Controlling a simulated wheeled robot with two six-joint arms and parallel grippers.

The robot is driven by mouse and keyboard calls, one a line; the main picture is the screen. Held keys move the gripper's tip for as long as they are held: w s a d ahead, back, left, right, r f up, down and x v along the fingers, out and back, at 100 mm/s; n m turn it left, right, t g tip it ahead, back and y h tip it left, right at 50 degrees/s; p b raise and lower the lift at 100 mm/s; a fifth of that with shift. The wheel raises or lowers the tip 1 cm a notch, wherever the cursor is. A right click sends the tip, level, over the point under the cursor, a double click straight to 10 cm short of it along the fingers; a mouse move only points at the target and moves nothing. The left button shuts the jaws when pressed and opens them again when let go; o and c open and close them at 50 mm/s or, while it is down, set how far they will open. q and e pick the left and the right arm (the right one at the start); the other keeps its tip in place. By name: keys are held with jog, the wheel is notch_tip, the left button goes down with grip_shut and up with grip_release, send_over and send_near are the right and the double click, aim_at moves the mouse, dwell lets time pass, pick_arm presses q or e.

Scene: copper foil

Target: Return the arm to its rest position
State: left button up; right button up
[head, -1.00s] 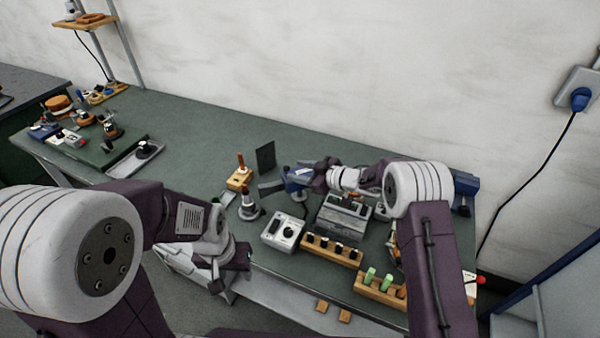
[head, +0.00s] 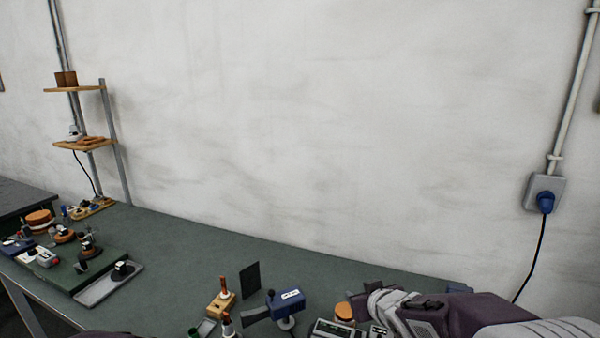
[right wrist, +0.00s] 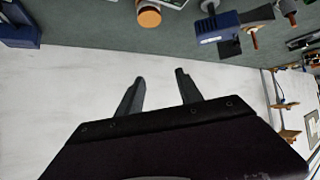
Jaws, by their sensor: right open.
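My right arm comes in from the lower right of the head view. Its white and purple wrist (head: 393,310) is over the front part of the bench, to the right of a blue device with a white label (head: 287,303). In the right wrist view my right gripper (right wrist: 157,88) is open. Its two dark fingers are apart, with only pale wall between them and nothing held. My left gripper is outside the head view; a dark edge at the bottom left may be part of my left arm.
The green bench (head: 190,240) runs along a pale wall. An orange-topped cylinder (head: 344,311) and the blue device also show in the right wrist view (right wrist: 215,28). A wooden block (head: 221,304) stands left. A blue plug (head: 545,201) and cable hang right.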

jog(key=s+d+f+m+g, duration=0.1)
jog(key=s+f+g, duration=0.2)
jog(key=s, duration=0.4)
jog(key=s+f+m+g, duration=0.1)
jog(key=s+f+g, duration=0.2)
jog(key=s+f, duration=0.2)
jog(key=s+d+f+m+g+h, duration=0.1)
jog(key=s+f+g, duration=0.2)
jog(key=s, duration=0.8)
jog(key=shift+s+d+f, duration=0.25)
jog(key=shift+d+f, duration=0.05)
jog(key=shift+f, duration=0.45)
jog(key=shift+w, duration=0.1)
